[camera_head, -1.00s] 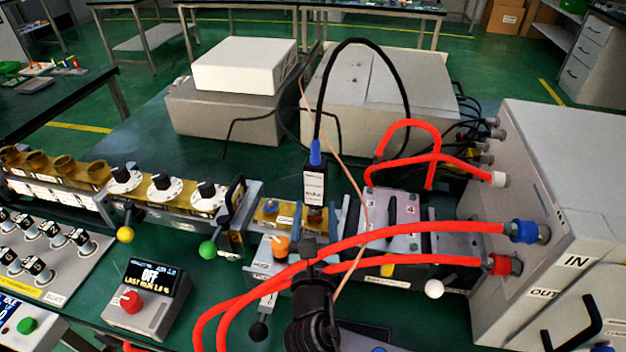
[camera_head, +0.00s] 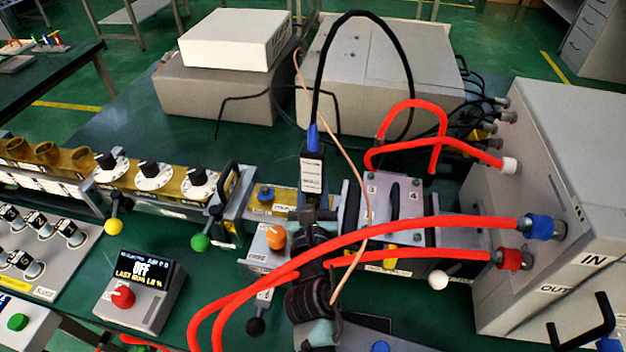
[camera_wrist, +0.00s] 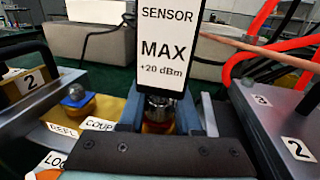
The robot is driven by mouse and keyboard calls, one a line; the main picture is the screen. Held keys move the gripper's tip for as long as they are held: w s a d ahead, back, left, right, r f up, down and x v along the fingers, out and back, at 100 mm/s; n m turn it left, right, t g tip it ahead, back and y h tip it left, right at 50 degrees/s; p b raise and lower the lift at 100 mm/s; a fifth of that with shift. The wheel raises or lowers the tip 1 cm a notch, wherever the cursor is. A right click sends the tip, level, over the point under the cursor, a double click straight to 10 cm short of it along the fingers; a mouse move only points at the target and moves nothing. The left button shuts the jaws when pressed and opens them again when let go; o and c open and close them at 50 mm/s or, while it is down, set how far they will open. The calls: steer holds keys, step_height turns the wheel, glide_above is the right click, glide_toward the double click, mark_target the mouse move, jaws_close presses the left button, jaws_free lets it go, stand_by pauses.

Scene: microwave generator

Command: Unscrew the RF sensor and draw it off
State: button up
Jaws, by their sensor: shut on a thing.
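The RF sensor (camera_head: 312,172) is an upright black block with a white label, with a blue boot and black cable (camera_head: 318,75) at its top. In the wrist view the sensor (camera_wrist: 163,45) fills the upper middle, its label reading "SENSOR MAX +20 dBm". My gripper (camera_head: 313,214) is at the sensor's lower end. In the wrist view my gripper (camera_wrist: 168,115) has a finger on each side of the metal collar (camera_wrist: 158,108) under the block and is shut on it. An orange-yellow part shows just below the collar. The thread itself is hidden.
Red hoses (camera_head: 400,228) cross over my arm to the grey cabinet (camera_head: 560,180) at right. A thin copper-coloured cable (camera_head: 350,165) hangs close right of the sensor. A brass block (camera_head: 270,200) with a blue knob stands left. Flanged blocks (camera_head: 395,205) stand right.

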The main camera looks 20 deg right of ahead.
jaws_close()
steer(key=shift+r+p, duration=0.1)
steer(key=shift+p, duration=0.2)
